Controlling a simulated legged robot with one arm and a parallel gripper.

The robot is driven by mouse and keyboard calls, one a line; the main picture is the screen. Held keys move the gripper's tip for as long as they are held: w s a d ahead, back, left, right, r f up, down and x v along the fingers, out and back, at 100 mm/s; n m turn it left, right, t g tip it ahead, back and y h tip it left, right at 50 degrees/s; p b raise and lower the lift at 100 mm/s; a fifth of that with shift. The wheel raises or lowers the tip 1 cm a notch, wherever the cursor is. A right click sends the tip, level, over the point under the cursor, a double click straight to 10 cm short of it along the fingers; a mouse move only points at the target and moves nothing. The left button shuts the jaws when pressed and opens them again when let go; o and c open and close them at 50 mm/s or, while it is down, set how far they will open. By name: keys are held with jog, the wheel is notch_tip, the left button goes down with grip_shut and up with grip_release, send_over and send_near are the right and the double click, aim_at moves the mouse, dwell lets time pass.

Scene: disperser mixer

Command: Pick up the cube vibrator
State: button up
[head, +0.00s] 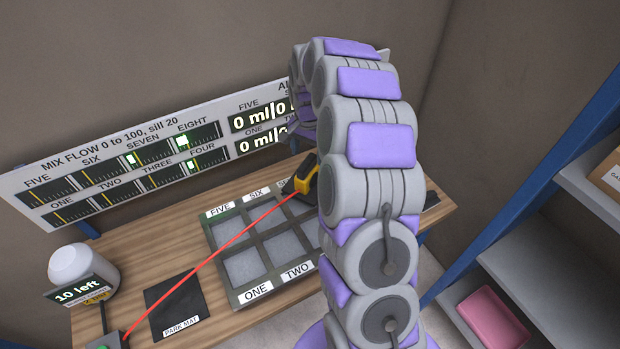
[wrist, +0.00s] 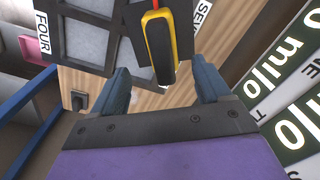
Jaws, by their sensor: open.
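The cube vibrator looks to be the yellow and black device (head: 307,178) near the SEVEN label of the grid tray (head: 233,291) in the head view. A red line or cord (head: 215,258) runs from it to the front left of the bench. In the wrist view the device (wrist: 155,36) is ahead of my gripper (wrist: 161,70), its near end reaching between the two blue-grey fingers. The fingers are apart and I see no grip on it. Whether they touch it I cannot tell. In the head view my arm hides the gripper and the tray's right part.
A black park mat (head: 181,304) lies left of the tray on the wooden bench (head: 140,262). A white container (head: 82,266) with a "10 left" display stands at the left. A mix flow panel (head: 100,205) runs behind. Blue-framed shelves (head: 545,250) with a pink bin (head: 493,315) stand right.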

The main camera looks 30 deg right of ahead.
aim_at(309, 169)
jog(key=shift+a+f, duration=1.1)
jog(key=shift+a, duration=0.15)
jog(key=d+f, duration=0.2)
jog(key=f, duration=0.1)
jog(key=d+f, duration=0.1)
jog(key=f, duration=0.1)
jog(key=shift+w+d+b, duration=0.1)
jog(key=shift+d+b, duration=0.2)
jog(key=shift+b, duration=0.1)
jog(key=shift+a+f, duration=0.15)
jog(key=shift+f, duration=0.1)
jog(key=shift+a+r, duration=0.1)
jog(key=shift+a, duration=1.1)
jog(key=shift+c, duration=0.2)
jog(key=shift+a, duration=0.1)
jog(key=shift+c, duration=0.8)
jog(key=shift+d, duration=1.15)
jog(key=c, duration=0.6)
jog(key=shift+c, duration=0.8)
jog(key=shift+a, duration=0.1)
jog(key=shift+c, duration=0.7)
jog(key=shift+a, duration=0.7)
grip_shut()
jog(key=shift+d, duration=0.5)
